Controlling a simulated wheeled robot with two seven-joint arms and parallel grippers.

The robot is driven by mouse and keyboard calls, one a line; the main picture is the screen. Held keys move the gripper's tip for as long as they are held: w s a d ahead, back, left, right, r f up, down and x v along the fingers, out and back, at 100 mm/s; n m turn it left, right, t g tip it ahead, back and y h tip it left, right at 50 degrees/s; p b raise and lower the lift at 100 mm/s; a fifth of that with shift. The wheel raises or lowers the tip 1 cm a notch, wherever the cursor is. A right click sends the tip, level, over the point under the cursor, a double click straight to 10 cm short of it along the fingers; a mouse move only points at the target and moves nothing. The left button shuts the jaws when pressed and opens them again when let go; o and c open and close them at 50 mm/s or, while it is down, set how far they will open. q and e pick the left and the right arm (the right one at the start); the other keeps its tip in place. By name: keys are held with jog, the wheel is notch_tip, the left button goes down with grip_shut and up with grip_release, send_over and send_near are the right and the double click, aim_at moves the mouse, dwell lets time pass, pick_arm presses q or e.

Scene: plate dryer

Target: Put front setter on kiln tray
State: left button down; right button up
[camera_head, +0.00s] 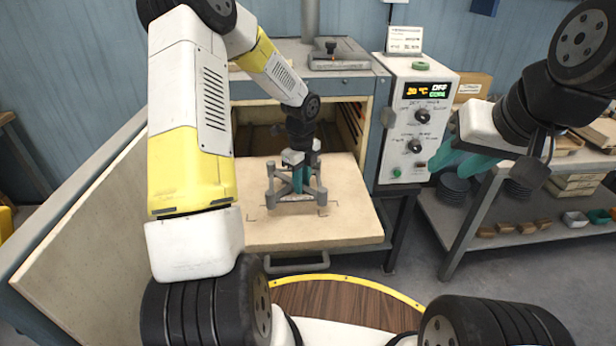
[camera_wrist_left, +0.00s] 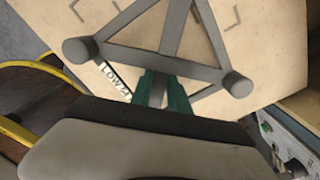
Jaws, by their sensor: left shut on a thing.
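The setter (camera_head: 285,180) is a grey triangular frame with round posts at its corners. My left gripper (camera_head: 300,188) is shut on it, its teal fingers closed on one of the bars. The wrist view also shows the setter (camera_wrist_left: 150,62) and the left gripper's fingers (camera_wrist_left: 162,98). It is over the beige kiln tray (camera_head: 345,225), among dark corner marks; I cannot tell if its feet touch the tray. My right gripper (camera_head: 458,160) is off to the right, in front of the kiln's control box, its teal fingers apart and empty.
The kiln (camera_head: 372,90) stands open behind the tray, with its door (camera_head: 85,215) swung out at left. The control box (camera_head: 415,120) is right of the opening. A shelf rack (camera_head: 480,215) with dark discs and small bowls stands at right.

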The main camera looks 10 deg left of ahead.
pick_arm(q)
jog(key=shift+a+f, duration=0.3)
jog(key=shift+f, duration=0.6)
jog(key=shift+a+f, duration=0.25)
jog(key=shift+f, duration=0.65)
jog(key=shift+f, duration=0.1)
jog(key=c, duration=1.3)
grip_release()
jog(key=shift+o, duration=0.2)
